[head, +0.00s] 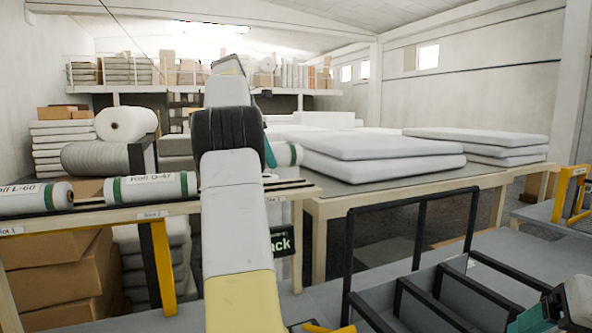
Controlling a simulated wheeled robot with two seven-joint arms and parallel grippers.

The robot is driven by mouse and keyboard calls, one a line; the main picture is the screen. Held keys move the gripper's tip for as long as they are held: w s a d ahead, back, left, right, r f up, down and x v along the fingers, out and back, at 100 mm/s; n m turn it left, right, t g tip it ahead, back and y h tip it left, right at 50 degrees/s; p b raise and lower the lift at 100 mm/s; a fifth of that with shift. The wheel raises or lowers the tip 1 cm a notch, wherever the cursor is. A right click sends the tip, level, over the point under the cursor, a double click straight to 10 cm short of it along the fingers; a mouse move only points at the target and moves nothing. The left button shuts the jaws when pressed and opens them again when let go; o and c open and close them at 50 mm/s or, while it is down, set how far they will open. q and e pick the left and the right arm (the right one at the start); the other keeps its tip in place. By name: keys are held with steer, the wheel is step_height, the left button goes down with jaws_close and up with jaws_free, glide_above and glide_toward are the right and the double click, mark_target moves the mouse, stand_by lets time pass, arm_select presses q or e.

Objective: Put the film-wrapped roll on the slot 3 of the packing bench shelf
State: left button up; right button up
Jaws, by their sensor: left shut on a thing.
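My left arm rises through the middle of the head view and hides most of its gripper (270,155). The gripper is shut on a whitish roll with a green band (289,154). Only the roll's right end shows, just above the right part of the packing bench shelf (92,219); I cannot tell whether it touches. Two similar rolls, marked L-60 (35,198) and Q-47 (150,188), lie on the shelf to the left. My right gripper (530,318) is partly visible at the bottom right.
Large wadding rolls (126,124) lie behind the shelf. White padded slabs (380,158) cover a table (400,196) at the right. A dark-framed cart (412,225) stands in front of it. Cardboard boxes (60,275) sit under the shelf.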

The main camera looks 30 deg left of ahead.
arm_select(q)
steer(key=shift+f, duration=1.75)
steer(key=shift+f, duration=0.15)
steer(key=shift+f, duration=0.45)
steer(key=o, duration=1.5)
steer(key=shift+r, duration=0.55)
steer(key=v, duration=0.6)
steer(key=shift+a, duration=0.1)
steer(key=shift+v, duration=0.75)
